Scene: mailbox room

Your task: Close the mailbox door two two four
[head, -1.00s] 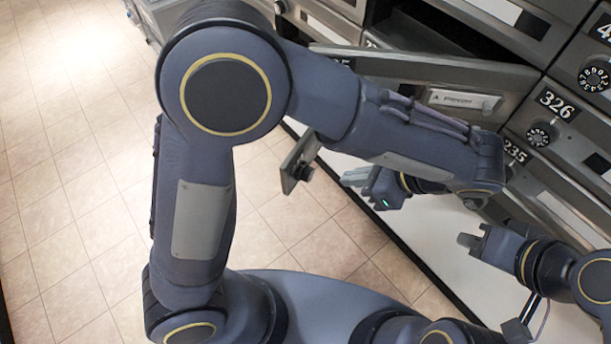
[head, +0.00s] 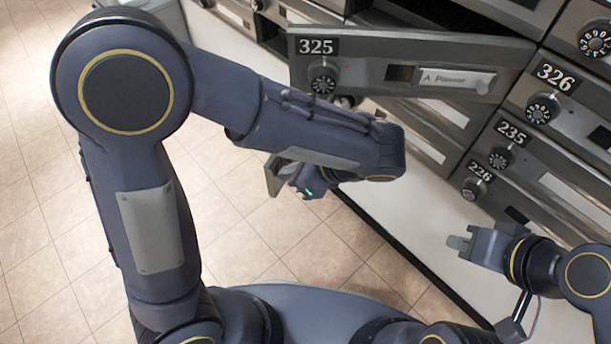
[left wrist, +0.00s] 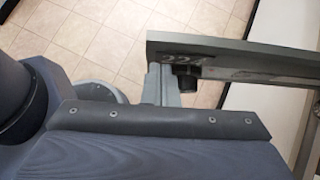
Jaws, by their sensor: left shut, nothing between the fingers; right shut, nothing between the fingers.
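The open mailbox door 224 (left wrist: 215,62) shows in the left wrist view, its number blurred and slanted, with a dark knob below it. In the head view only a small grey end of an open door, seemingly this one (head: 272,178), shows past my left wrist. My left gripper (left wrist: 160,85) is shut and empty, close to the door's knob end; I cannot tell whether it touches. In the head view my left forearm hides most of that door and the fingers. My right gripper (head: 461,243) is shut and empty, in front of the lower cabinet.
Door 325 (head: 400,68) stands open above my left forearm, with a knob and name card. Doors 326 (head: 580,100), 235 (head: 535,155) and 226 (head: 490,190) are on the cabinet face at the right. The tiled floor (head: 235,240) at the left is clear.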

